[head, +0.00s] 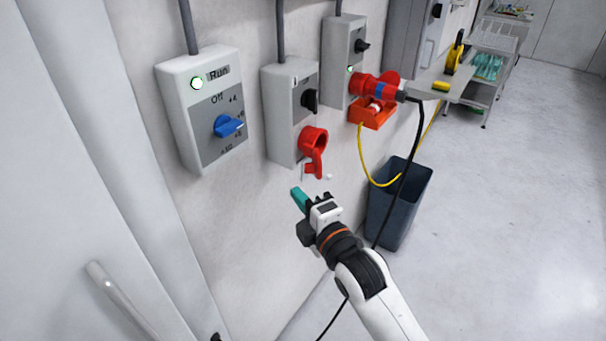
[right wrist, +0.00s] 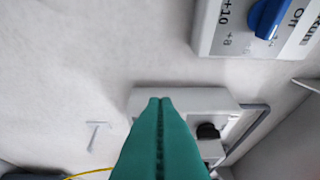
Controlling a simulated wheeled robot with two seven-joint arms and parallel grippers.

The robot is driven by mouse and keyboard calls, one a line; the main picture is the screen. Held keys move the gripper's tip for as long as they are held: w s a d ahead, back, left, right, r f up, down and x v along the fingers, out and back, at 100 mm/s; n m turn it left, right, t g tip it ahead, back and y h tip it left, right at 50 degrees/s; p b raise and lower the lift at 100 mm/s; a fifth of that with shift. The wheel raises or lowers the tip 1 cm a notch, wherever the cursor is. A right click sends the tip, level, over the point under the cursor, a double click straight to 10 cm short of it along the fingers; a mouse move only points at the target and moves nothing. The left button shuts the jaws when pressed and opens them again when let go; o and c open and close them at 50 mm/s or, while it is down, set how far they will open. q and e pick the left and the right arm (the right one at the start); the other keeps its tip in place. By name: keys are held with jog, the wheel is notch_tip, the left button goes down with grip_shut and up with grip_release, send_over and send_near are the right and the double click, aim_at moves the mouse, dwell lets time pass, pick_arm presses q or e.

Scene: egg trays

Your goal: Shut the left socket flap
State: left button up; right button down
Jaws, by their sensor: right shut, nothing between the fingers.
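The left socket (head: 314,136) is red and sits low on the middle grey switch box (head: 277,112). Its red flap (head: 316,163) appears to hang open below the socket mouth, tilted outward. My right gripper (head: 297,193) has teal fingers pressed together with nothing between them. In the head view it is below and slightly left of the flap, apart from it. In the right wrist view the shut fingers (right wrist: 160,102) cover the middle of the picture. The switch box (right wrist: 180,94) shows behind them, and the socket and flap are hidden there. My left gripper is not in view.
A box with a blue knob (head: 228,126) is left. A dark bin (head: 399,205) stands below. Open floor lies right.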

aim_at(311, 165)
jog(key=w+p, duration=0.3)
jog(key=w, duration=0.3)
jog(key=shift+w+d+p, duration=0.3)
jog(key=shift+d+p, duration=0.05)
